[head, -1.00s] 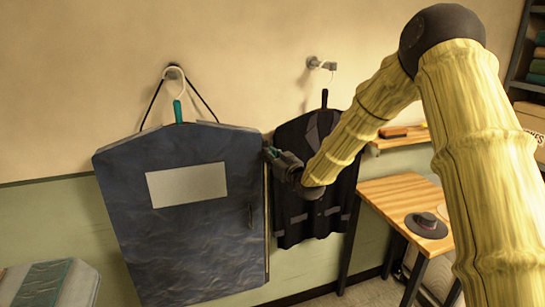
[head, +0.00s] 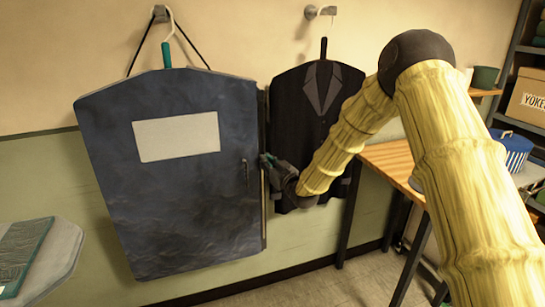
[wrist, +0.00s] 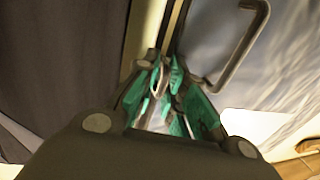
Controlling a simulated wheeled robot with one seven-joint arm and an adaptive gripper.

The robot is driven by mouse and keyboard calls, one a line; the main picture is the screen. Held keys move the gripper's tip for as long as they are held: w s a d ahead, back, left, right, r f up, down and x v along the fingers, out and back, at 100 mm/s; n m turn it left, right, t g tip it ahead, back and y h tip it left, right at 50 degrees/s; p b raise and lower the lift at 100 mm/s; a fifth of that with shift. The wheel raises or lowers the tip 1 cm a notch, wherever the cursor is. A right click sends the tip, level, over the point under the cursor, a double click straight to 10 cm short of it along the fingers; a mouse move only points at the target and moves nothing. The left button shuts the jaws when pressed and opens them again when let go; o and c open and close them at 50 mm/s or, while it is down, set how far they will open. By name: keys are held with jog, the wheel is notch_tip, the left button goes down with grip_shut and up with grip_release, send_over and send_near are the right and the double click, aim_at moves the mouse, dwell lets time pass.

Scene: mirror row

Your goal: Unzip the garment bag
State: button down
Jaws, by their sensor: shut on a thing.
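The dark blue garment bag (head: 180,225) hangs from a white hanger on the wall, with a pale blank panel on its front and a small handle (head: 245,174) near its right side. My gripper (head: 266,161) is at the bag's right edge, a little above mid-height. In the wrist view, its green-padded fingers (wrist: 161,88) are closed around a small pale loop, seemingly the zip pull (wrist: 158,82). A pale strip (head: 264,222) runs down the edge below my gripper; above it the edge looks dark. The handle also shows in the wrist view (wrist: 247,45).
A dark suit jacket (head: 290,110) hangs just right of the bag, behind my gripper. A wooden table (head: 390,160) stands farther right, with shelves and a box (head: 528,95) beyond. A grey surface with a green folded item (head: 25,255) is at lower left.

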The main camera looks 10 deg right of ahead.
jog(key=f+b, duration=0.6)
jog(key=f, duration=0.7)
jog(key=f+b, duration=0.6)
jog(key=f, duration=0.8)
jog(key=a+f+b, duration=0.1)
jog(key=f+b, duration=0.5)
jog(key=f, duration=0.7)
jog(key=shift+s+f, duration=0.1)
jog(key=shift+f, duration=0.3)
jog(key=shift+s+f, duration=0.1)
jog(key=c, duration=1.6)
grip_release()
jog(key=shift+a, duration=0.1)
jog(key=shift+d, duration=0.4)
jog(key=v, duration=1.1)
jog(key=shift+s, duration=0.3)
jog(key=shift+d, duration=0.15)
